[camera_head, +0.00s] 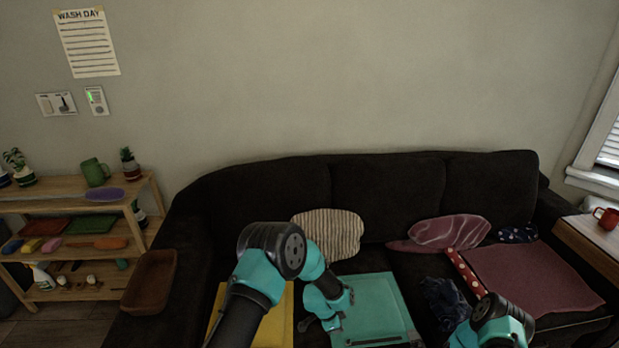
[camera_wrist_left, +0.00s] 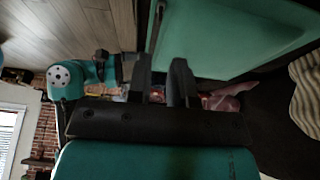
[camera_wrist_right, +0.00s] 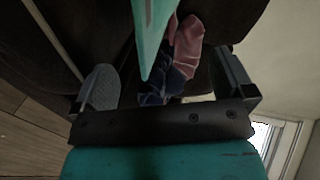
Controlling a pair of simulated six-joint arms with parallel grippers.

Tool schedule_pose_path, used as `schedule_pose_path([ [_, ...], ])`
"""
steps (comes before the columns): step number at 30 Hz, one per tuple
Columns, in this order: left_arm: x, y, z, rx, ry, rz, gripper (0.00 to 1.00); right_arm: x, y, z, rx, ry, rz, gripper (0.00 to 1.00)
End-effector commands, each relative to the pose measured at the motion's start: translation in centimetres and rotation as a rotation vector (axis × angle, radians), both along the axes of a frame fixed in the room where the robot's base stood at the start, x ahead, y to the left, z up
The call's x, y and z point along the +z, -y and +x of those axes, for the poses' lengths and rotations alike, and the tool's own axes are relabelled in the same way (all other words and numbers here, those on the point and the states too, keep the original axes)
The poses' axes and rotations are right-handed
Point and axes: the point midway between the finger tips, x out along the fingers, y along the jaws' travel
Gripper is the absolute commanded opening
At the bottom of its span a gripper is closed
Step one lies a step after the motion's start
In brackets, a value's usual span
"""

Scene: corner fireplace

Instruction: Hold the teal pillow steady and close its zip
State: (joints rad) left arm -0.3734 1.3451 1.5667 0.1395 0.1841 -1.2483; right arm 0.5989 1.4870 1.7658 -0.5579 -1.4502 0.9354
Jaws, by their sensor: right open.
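The teal pillow (camera_head: 378,300) lies flat on the dark sofa seat. A dark zip line (camera_head: 372,342) runs along its near edge, partly cut off by the frame. My left gripper (camera_head: 330,324) is at the pillow's left near corner. In the left wrist view, its fingers (camera_wrist_left: 161,75) are a small gap apart with the pillow's edge (camera_wrist_left: 225,35) between their tips. My right gripper (camera_wrist_right: 168,82) is open and empty, with its fingers wide apart. The pillow's edge (camera_wrist_right: 150,40) shows beyond and between them. The head view shows only my right arm; the slider cannot be made out.
A yellow pillow (camera_head: 285,318) lies left of the teal one, partly behind my left arm. A striped cushion (camera_head: 330,232) leans behind. Right are a dark blue cloth (camera_head: 442,300), a mauve blanket (camera_head: 530,275) and a pink cushion (camera_head: 450,233). A wooden shelf stands left.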

Motion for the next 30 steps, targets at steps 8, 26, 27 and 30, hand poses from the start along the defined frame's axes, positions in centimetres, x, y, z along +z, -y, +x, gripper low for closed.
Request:
schedule_pose_path([
  [8, 0.0, 0.0, 0.0, 0.000, 0.000, 0.000, 0.20, 1.1, 0.3, -4.5, -0.001, 0.002, 0.000, 1.00],
  [26, 0.0, -0.7, -0.1, 0.023, -0.008, 0.000, 0.20, 1.7, 0.1, -5.5, 0.011, -0.010, -0.014, 1.00],
  [27, 0.1, -1.3, -0.3, 0.044, -0.016, 0.002, 0.20, 1.9, -0.2, -5.4, 0.021, -0.026, -0.026, 1.00],
  [30, 0.1, -4.0, -1.0, 0.138, -0.050, 0.003, 0.20, 2.7, -1.3, -5.1, 0.068, -0.093, -0.076, 1.00],
])
